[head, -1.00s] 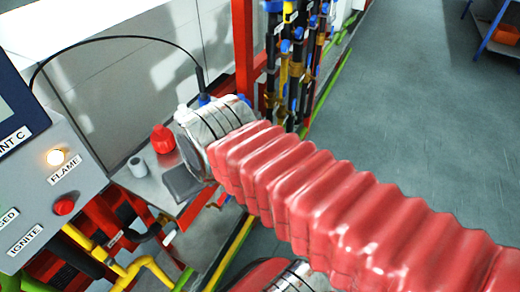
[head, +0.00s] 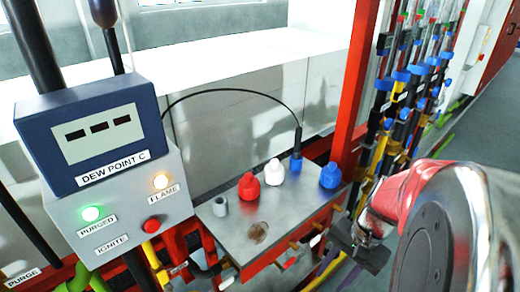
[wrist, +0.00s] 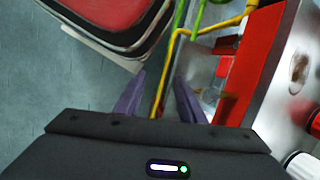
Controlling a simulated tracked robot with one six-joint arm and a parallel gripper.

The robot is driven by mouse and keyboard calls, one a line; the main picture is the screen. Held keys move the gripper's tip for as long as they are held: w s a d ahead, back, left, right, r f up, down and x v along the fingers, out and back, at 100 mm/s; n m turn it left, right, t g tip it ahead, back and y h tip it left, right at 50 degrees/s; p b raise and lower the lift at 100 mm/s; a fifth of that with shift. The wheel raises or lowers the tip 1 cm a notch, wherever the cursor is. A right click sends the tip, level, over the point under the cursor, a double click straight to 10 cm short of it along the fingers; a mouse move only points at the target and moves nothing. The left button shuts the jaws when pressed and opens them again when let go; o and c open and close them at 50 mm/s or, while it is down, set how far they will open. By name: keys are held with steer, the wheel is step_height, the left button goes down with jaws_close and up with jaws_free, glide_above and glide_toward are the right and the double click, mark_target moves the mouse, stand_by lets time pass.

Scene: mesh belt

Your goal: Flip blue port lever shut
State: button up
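The blue-capped port (head: 329,177) stands at the right end of the metal ledge (head: 222,232) in the head view. Small handles show along the ledge's front edge, including a pale one (head: 317,240) below the blue cap. I cannot tell clearly which is the blue port's lever or how it is set. My gripper (head: 328,264) is just right of and below that edge, partly hidden by my red arm. In the wrist view my gripper (wrist: 158,98) has its two purple fingers apart, with nothing held between them. The ledge's red front (wrist: 250,75) lies to their right.
A red cap (head: 249,186), a white cap (head: 275,172) and a grey cup (head: 220,206) stand on the ledge. A control box (head: 120,205) at left shows lit green PURGED and amber FLAME lamps. A red post (head: 357,85) and several pipes (head: 398,105) stand behind.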

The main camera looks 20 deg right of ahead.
steer(key=s+d+f+m+t+y, duration=0.2)
steer(key=d+f+m+t+y, duration=0.3)
steer(key=m, duration=0.7)
steer(key=w+d+r+m+t+h, duration=0.1)
steer(key=d+m+t, duration=0.4)
steer(key=m, duration=0.4)
steer(key=w+d+r+m+t+h, duration=0.1)
steer(key=w+d+m+t, duration=0.1)
steer(key=d+m+t, duration=0.4)
steer(key=m, duration=0.4)
steer(key=shift+w+d+r+m, duration=0.25)
steer(key=shift+w+d+m, duration=0.05)
steer(key=shift+d, duration=0.05)
steer(key=shift+w+a, duration=0.1)
steer(key=shift+w, duration=0.05)
steer(key=shift+x, duration=6.8)
steer(key=shift+r, duration=0.15)
steer(key=shift+c, duration=0.5)
